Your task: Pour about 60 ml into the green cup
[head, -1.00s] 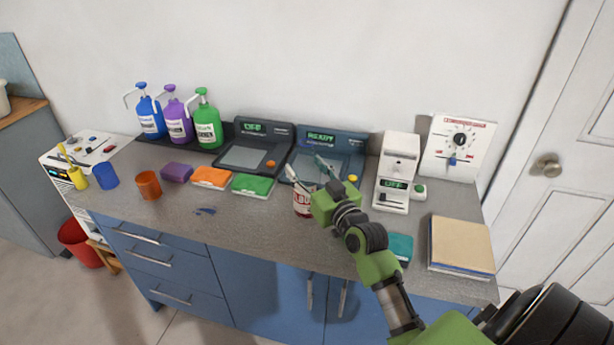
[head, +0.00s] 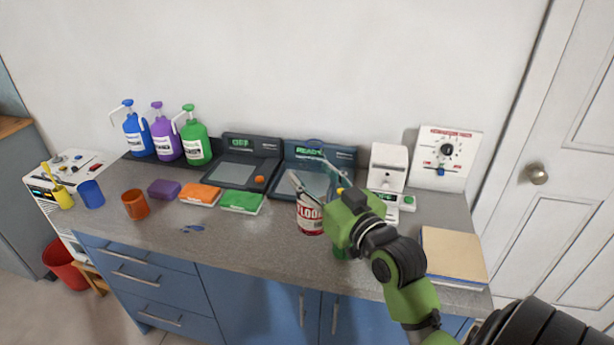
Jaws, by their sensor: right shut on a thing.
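My right gripper (head: 318,175) is shut on a red and white can (head: 311,218) with a label that seems to read "FLOO…". The can looks about upright; I cannot tell whether its base touches the counter. A small green patch (head: 340,252) shows just below the gripper and right of the can. It may be the green cup, mostly hidden behind my gripper and wrist. No liquid stream is visible. My left gripper is not in view.
On the counter (head: 250,235) stand an orange cup (head: 135,205), a blue cup (head: 91,194) and several coloured sponge-like blocks. Blue, purple and green pump bottles (head: 196,140) stand behind. Dark display devices (head: 243,165) line the wall. A tan book (head: 453,253) lies right.

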